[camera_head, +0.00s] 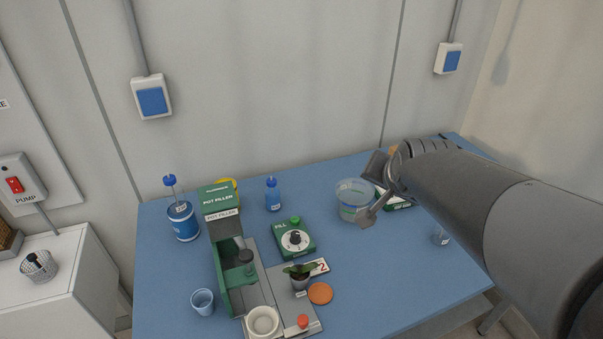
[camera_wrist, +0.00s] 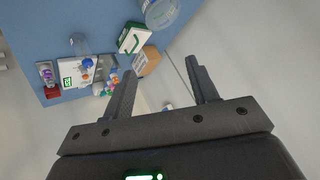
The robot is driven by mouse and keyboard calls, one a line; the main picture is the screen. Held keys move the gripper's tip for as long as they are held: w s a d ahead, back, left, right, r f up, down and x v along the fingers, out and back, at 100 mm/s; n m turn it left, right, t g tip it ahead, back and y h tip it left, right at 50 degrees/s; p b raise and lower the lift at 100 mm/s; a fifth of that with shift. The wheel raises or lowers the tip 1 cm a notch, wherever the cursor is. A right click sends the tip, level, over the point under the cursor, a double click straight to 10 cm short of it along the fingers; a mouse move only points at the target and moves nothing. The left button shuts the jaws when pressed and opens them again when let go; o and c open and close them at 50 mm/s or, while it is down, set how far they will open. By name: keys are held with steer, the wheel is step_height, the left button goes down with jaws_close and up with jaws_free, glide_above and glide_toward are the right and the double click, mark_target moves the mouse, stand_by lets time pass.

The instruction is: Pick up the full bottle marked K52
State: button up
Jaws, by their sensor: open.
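A small blue bottle (camera_head: 272,196) with a blue cap stands upright at the back of the blue table, left of the clear tub. Its marking is too small to read, so I cannot tell if it is K52. My gripper (camera_head: 370,191) is open and empty above the table near the clear tub, well to the right of the bottle. In the wrist view the two fingers (camera_wrist: 160,68) are spread with nothing between them. I cannot make out this bottle in the wrist view.
The clear tub (camera_head: 354,203) stands close to my gripper. A green pot filler (camera_head: 222,255), a green dial box (camera_head: 294,240) and a potted plant (camera_head: 299,281) stand left of it. The front right tabletop is clear.

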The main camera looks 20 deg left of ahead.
steer(key=w+a+f+m+y, duration=0.1)
steer(key=w+a+m+y, duration=0.2)
steer(key=a, duration=1.1)
steer(key=a+f+m+y, duration=0.25)
steer(key=a+y, duration=0.25)
steer(key=a, duration=1)
step_height(320, 180, up, 5)
steer(key=m+t+h, duration=0.4)
steer(key=m+t, duration=0.4)
steer(key=m, duration=1.7)
glide_above(271, 188)
steer(key=v, duration=0.3)
steer(key=f, duration=2.4)
steer(key=shift+s+d+f, duration=0.2)
steer(key=shift+s+f, duration=0.1)
steer(key=shift+f, duration=0.1)
steer(key=shift+w+f, duration=0.1)
steer(key=x, duration=0.5)
